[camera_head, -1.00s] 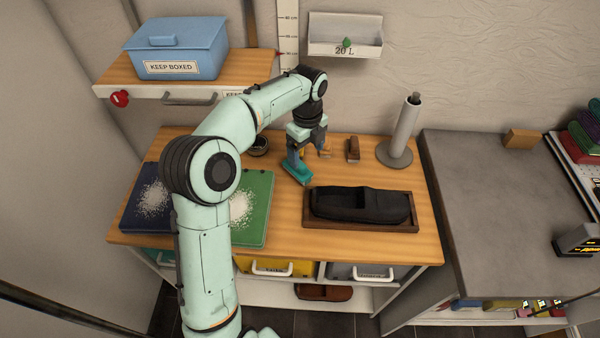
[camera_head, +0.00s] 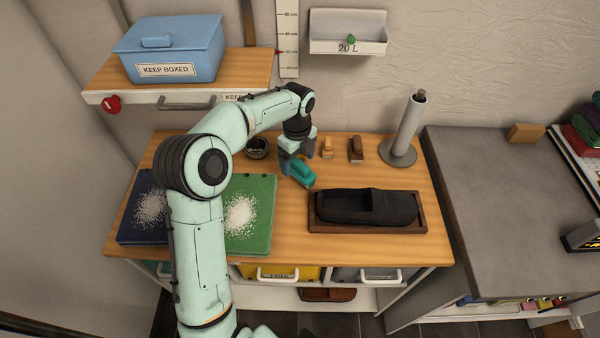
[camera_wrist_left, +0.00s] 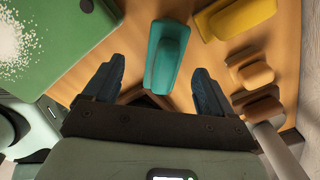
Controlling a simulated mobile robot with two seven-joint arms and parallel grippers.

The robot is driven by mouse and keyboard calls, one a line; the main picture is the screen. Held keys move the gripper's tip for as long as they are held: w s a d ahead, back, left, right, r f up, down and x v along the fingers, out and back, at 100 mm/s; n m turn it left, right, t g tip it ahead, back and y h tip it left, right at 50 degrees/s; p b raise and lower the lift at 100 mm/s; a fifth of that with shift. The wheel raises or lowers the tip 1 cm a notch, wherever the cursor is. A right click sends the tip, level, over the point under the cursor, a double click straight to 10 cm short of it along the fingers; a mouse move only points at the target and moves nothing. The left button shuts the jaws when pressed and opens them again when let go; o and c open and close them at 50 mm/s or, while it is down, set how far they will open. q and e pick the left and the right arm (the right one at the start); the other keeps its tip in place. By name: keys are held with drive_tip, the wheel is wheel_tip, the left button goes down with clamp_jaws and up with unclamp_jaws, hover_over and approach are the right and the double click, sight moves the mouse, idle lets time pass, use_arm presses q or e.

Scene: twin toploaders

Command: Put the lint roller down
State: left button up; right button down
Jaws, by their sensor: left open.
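A teal, block-shaped thing, which I take to be the lint roller (camera_head: 304,174), lies on the wooden worktop (camera_head: 285,215) between the green mat and the black shoe tray. My left gripper (camera_head: 297,160) points down just above it. In the left wrist view the gripper (camera_wrist_left: 158,88) is open, its two dark blue fingers spread wide. The teal roller (camera_wrist_left: 166,55) shows between and beyond the fingertips, with clear gaps on both sides. My right gripper is out of view.
A green mat (camera_head: 262,195) with white grains lies left. A black shoe (camera_head: 367,206) sits in a brown tray (camera_head: 367,227). Orange (camera_head: 327,147) and brown (camera_head: 355,149) brushes and a grey roll stand (camera_head: 405,125) are behind. A yellow block (camera_wrist_left: 240,18) is near the roller.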

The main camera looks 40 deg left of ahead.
sight(298, 168)
use_arm(q)
drive_tip(key=f, duration=0.5)
drive_tip(key=shift+w+a+f, duration=0.15)
drive_tip(key=shift+w+a, duration=0.05)
drive_tip(key=shift+w, duration=0.1)
drive_tip(key=c, duration=1.2)
wheel_tip(298, 168, up, 10)
drive_tip(key=shift+f+p, duration=0.1)
drive_tip(key=shift+p, duration=0.4)
